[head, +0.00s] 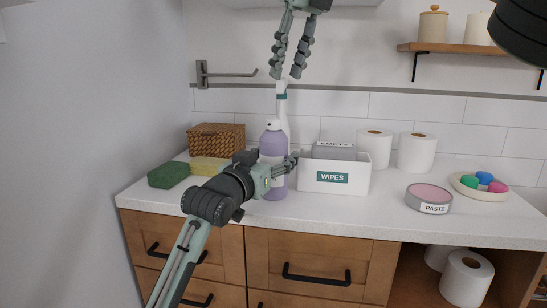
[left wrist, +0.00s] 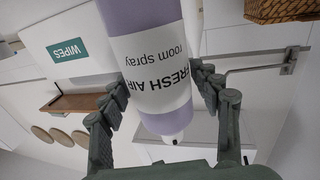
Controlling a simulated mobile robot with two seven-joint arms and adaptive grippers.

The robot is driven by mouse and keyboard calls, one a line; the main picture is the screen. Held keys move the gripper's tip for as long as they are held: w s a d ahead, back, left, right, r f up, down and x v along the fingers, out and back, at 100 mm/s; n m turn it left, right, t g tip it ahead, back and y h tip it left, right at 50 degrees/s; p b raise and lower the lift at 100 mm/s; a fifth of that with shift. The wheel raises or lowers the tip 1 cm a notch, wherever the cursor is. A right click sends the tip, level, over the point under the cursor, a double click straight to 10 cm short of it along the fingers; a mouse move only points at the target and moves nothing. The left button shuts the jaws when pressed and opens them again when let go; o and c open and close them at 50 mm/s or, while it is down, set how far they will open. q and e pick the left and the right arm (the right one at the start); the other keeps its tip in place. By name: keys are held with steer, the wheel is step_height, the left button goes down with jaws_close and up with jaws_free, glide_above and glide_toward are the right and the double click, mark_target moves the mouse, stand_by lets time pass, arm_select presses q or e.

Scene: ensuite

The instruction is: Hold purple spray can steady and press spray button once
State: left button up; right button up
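The purple spray can (head: 272,141) stands upright on the white counter, with its small nozzle at the top. My left gripper (head: 270,168) has its fingers on both sides of the can's body, apparently touching. In the left wrist view the can (left wrist: 160,70) appears upside down between the fingers, its white label reading "FRESH AIR room spray". My right gripper (head: 287,76) hangs above the can, fingers pointing down, parted and empty. A clear gap lies between its fingertips and the nozzle.
A white spray bottle (head: 282,103) stands close behind the can. The white wipes box (head: 308,184) is just right of it. Sponges (head: 168,175) and a wicker basket (head: 216,139) lie left. Toilet rolls (head: 417,152) and a paste tin (head: 424,194) are further right. A wall bar (head: 230,74) is behind.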

arm_select(q)
steer(key=c, duration=0.9)
steer(key=shift+c, duration=0.2)
arm_select(e)
jaws_close()
stand_by(0.4)
